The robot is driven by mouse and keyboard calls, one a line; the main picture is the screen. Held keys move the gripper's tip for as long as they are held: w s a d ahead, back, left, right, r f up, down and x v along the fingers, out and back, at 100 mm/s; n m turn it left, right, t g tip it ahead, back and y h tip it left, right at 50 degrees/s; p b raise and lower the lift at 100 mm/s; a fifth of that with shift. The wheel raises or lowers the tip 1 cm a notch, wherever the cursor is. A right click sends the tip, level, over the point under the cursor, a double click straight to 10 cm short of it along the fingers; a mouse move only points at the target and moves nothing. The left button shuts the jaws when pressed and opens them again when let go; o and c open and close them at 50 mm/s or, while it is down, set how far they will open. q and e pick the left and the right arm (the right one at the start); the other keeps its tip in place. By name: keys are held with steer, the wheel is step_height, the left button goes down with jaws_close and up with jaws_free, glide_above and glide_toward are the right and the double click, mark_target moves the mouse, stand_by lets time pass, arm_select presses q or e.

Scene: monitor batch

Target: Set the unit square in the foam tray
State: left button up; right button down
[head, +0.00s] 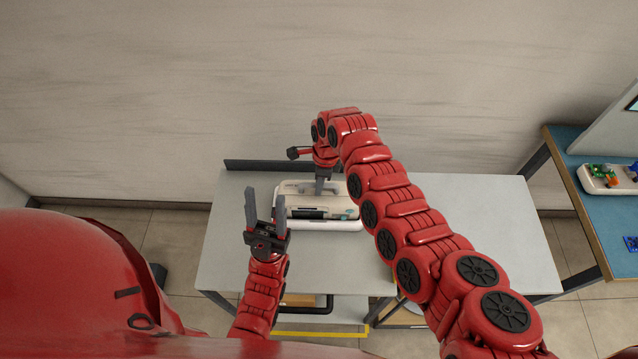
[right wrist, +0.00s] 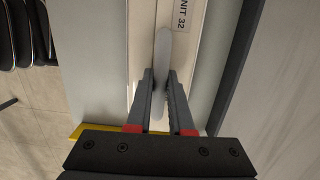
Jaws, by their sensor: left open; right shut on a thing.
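The unit (head: 343,205), a pale box with a dark front panel, is over the white foam tray (head: 345,226) on the grey table. I cannot tell whether it is fully seated or square; the right arm hides part of it. My right gripper (right wrist: 159,75) is shut on the unit's grey handle (right wrist: 162,45). The unit's top (right wrist: 181,45), with a "UNIT 32" label, shows beneath the fingers in the right wrist view. My left gripper (head: 266,197) is open and empty, pointing up at the tray's left side in the picture.
The grey table (head: 490,225) is clear to the right of the tray. A dark raised strip (head: 245,165) runs along its back edge near the wall. A blue-topped bench (head: 610,215) with a white tray of small coloured parts (head: 605,178) stands at far right.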

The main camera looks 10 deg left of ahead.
steer(key=shift+f, duration=0.25)
steer(key=c, duration=0.7)
jaws_free()
steer(key=shift+c, duration=0.2)
steer(key=shift+r+b, duration=0.4)
steer(key=shift+b, duration=0.05)
steer(key=r, duration=0.2)
steer(key=r+b, duration=0.1)
steer(key=r, duration=0.1)
steer(key=r+b, duration=0.1)
steer(key=r, duration=0.1)
steer(key=shift+w+d+r, duration=0.3)
steer(key=shift+d+r, duration=0.05)
steer(key=shift+d, duration=0.05)
step_height(320, 180, up, 10)
steer(key=d, duration=0.1)
steer(key=shift+w+f, duration=0.15)
